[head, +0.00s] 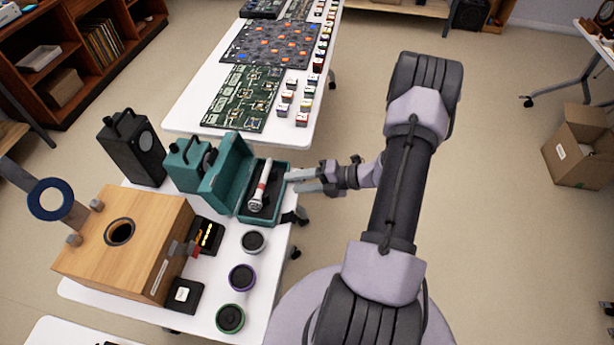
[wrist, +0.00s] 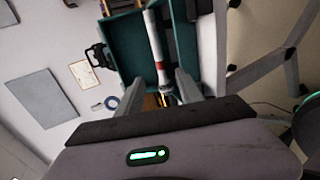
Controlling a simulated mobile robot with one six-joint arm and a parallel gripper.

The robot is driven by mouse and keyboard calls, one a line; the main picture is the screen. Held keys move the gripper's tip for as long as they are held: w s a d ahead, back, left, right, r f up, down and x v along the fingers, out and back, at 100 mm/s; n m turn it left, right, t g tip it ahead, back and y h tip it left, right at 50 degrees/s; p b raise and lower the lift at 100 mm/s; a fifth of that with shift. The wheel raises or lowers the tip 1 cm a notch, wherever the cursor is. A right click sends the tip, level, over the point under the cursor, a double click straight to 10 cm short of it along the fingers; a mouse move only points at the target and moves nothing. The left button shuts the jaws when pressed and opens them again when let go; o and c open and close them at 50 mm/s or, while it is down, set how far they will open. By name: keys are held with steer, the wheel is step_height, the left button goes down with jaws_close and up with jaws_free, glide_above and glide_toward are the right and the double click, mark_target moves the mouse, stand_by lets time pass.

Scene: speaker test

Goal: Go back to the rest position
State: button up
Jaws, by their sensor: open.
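My gripper (head: 304,181) is open and empty, just right of the open teal case (head: 276,217) in the head view. My arm rises from the bottom right and reaches left to the case. A microphone (head: 262,188) with a silver head and a red band lies inside the case. In the wrist view, my two fingers (wrist: 162,78) stand apart, and the microphone (wrist: 152,45) shows beyond and between them, inside the teal case (wrist: 124,48). I see no contact between fingers and microphone.
The white table (head: 262,290) also holds a wooden box (head: 150,215), a black speaker (head: 146,160), a teal speaker (head: 184,168) and three round dark pieces. A second table (head: 190,105) with circuit boards stands behind. Open floor (head: 500,220) lies to the right.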

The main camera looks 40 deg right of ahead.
steer(key=s+a+r+n+g, duration=0.2)
steer(key=a+r+n+g, duration=0.5)
steer(key=a+r+n, duration=0.95)
steer(key=s+a+r+n+h, duration=0.2)
steer(key=s+r+n, duration=0.2)
steer(key=n, duration=0.4)
steer(key=s+a+r+n+t+h, duration=0.1)
steer(key=s+a+r+n+h, duration=0.1)
steer(key=n, duration=0.7)
steer(key=s+a+r+n+t+h, duration=0.1)
steer(key=s+a+r+n+h, duration=0.1)
steer(key=s+a+r+n, duration=0.2)
step_height(320, 180, up, 4)
steer(key=s+n, duration=0.2)
steer(key=n, duration=0.2)
steer(key=shift+s+n, duration=0.25)
steer(key=shift+n, duration=0.1)
steer(key=shift+f, duration=0.1)
steer(key=shift+c, duration=0.4)
